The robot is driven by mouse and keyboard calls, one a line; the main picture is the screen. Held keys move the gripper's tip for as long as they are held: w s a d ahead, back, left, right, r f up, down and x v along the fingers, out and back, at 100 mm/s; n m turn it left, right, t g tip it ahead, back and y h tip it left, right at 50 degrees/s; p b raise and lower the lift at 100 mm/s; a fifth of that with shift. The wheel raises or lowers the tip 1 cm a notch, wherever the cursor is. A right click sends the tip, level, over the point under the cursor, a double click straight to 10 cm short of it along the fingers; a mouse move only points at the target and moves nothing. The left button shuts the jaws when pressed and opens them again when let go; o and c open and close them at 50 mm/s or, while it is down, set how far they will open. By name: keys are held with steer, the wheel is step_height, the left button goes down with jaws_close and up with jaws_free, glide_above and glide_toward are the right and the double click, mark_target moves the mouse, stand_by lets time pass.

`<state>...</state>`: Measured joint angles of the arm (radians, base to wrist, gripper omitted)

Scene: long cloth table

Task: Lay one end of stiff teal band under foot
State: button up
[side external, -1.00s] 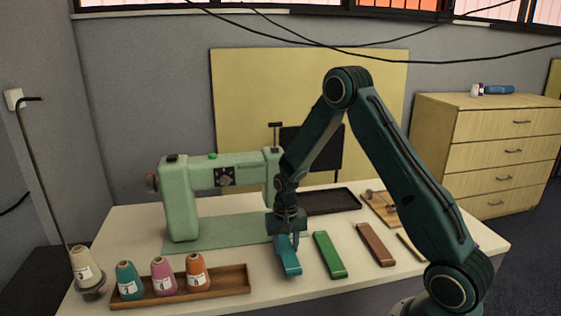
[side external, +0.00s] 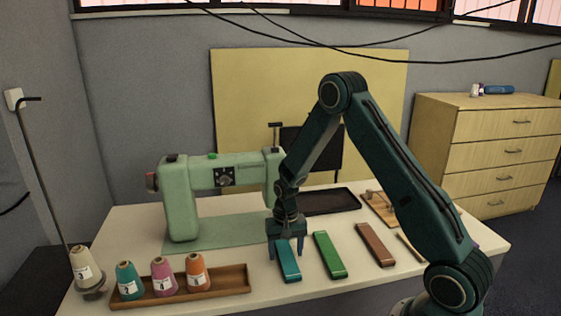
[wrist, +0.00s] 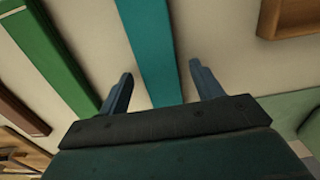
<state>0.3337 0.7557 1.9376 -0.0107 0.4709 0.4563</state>
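The teal band (side external: 289,268) lies flat on the table in front of the sewing machine (side external: 182,205). My gripper (side external: 286,251) points down over the band's far part, with one finger at each side. In the wrist view, my gripper (wrist: 161,70) is open. The teal band (wrist: 150,35) runs between its fingers, with a gap to each finger. I cannot tell the fingertips' height above the table. The machine's foot is hidden behind my arm in the side view and is outside the wrist view.
A green band (side external: 329,256) and a brown band (side external: 376,245) lie to the right. A wooden tray (side external: 222,286) with thread cones is at the front left. A dark tray (side external: 330,202) lies behind. Bare table separates the teal band from the wooden tray.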

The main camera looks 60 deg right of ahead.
mark_target(286, 252)
steer(key=shift+r, duration=0.15)
step_height(286, 252, up, 14)
steer(key=shift+w+d+f, duration=0.15)
steer(key=shift+f, duration=0.05)
stand_by(0.7)
steer(key=shift+r, duration=0.1)
